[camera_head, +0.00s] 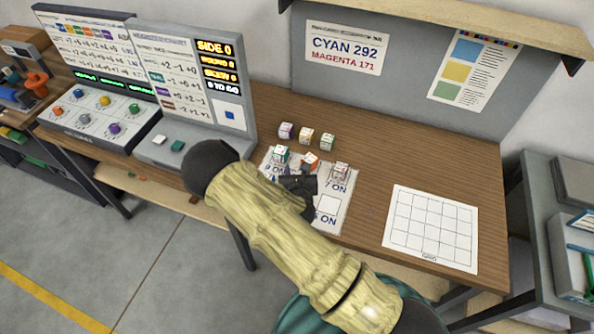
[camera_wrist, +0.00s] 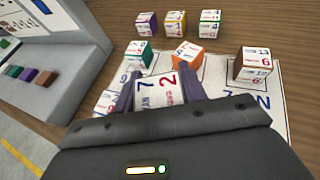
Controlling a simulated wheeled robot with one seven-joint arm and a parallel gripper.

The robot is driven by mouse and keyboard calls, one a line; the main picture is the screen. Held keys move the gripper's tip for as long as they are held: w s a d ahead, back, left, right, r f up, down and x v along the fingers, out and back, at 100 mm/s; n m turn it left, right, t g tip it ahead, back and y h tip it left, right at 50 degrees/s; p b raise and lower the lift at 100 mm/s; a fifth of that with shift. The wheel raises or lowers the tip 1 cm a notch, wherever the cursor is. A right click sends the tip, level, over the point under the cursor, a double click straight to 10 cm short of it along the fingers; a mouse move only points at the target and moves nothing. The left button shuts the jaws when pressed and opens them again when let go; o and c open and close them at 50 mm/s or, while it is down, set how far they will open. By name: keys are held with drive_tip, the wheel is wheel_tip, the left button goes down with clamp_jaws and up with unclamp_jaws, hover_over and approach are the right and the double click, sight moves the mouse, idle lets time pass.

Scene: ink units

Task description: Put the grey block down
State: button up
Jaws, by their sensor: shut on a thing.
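My gripper (camera_wrist: 158,88) is shut on a block with a white face marked with a blue 7 and a red 2 (camera_wrist: 158,94). I take it for the grey block; its side colour is mostly hidden by the fingers. In the head view my gripper (camera_head: 299,184) is low over a white printed sheet (camera_head: 343,192) and largely hides the held block. I cannot tell whether the block touches the sheet. A teal block (camera_wrist: 138,55), an orange block (camera_wrist: 187,57) and a brown block (camera_wrist: 252,64) stand on the sheet beyond and to the right of the fingers.
Purple (camera_head: 286,130), yellow (camera_head: 306,136) and green (camera_head: 327,141) blocks stand in a row behind the sheet. A white grid sheet (camera_head: 432,228) lies empty at the right. A grey console (camera_head: 186,146) stands at the left. Bare wood lies between the sheets.

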drive_tip(key=shift+f+b, duration=2.1)
drive_tip(key=shift+f, duration=1.05)
drive_tip(key=shift+f+b, duration=0.45)
drive_tip(key=shift+f, duration=0.15)
drive_tip(key=o, duration=1.1)
drive_tip(key=shift+c, duration=0.2)
drive_tip(key=b+v, duration=0.1)
drive_tip(key=v, duration=1.1)
drive_tip(key=shift+s+a+r, duration=0.1)
drive_tip(key=shift+s+r, duration=0.1)
drive_tip(key=shift+r, duration=0.1)
drive_tip(key=p+v, duration=0.4)
drive_tip(key=p, duration=0.2)
drive_tip(key=shift+s, duration=0.45)
